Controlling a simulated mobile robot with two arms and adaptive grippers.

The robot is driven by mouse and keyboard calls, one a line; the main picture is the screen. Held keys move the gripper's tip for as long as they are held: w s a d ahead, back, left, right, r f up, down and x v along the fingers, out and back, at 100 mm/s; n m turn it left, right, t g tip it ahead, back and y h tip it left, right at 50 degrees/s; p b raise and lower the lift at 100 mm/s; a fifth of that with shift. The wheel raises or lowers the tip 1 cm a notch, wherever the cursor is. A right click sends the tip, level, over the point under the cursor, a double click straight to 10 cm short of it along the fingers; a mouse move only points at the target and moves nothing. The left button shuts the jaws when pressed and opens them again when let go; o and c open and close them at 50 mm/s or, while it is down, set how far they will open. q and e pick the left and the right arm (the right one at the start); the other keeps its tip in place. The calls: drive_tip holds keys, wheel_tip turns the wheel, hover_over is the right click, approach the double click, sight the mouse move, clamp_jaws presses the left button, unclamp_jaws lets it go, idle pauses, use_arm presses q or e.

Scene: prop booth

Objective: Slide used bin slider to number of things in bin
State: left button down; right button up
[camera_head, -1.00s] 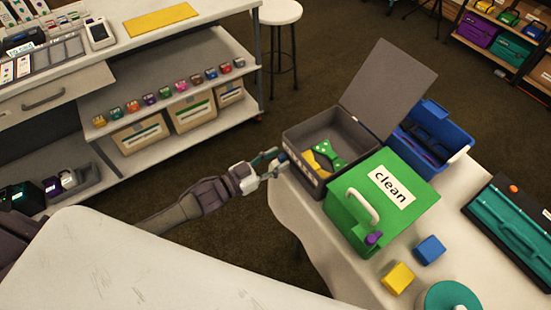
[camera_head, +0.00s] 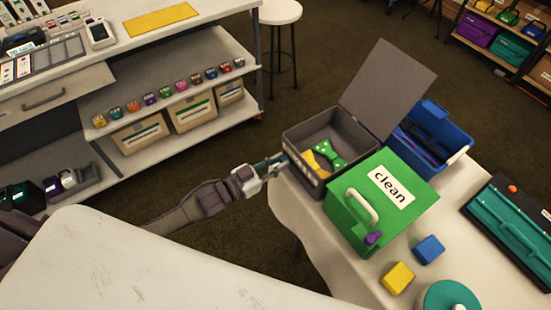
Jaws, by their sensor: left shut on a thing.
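The used bin (camera_head: 375,125) is a grey box with its lid up, on the right-hand table. Inside it lie a green white-dotted piece (camera_head: 328,152) and a yellow piece (camera_head: 312,163), like bow ties. A pale marked strip (camera_head: 308,172) runs along the bin's left-facing wall. My left gripper (camera_head: 276,163) is at the far left end of that wall, shut on a small part there, which I take to be the slider. The fingers mostly hide it, and its number cannot be read. My right gripper is out of view.
A green box marked "clean" (camera_head: 372,215) stands close in front of the bin, and a blue crate (camera_head: 432,140) stands behind to the right. Yellow (camera_head: 398,278) and blue (camera_head: 429,249) blocks lie nearer. A pale tabletop (camera_head: 130,265) fills the lower left.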

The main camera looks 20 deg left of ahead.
use_arm(q)
drive_tip(key=s+d, duration=0.2)
drive_tip(key=shift+d+p, duration=0.35)
drive_tip(key=shift+d, duration=0.05)
drive_tip(key=c, duration=1.1)
unclamp_jaws()
drive_tip(key=shift+a, duration=0.1)
approach(296, 166)
drive_tip(key=v, duration=0.5)
drive_tip(key=shift+s+a+r, duration=0.15)
drive_tip(key=shift+s+a, duration=0.05)
drive_tip(key=shift+s, duration=0.15)
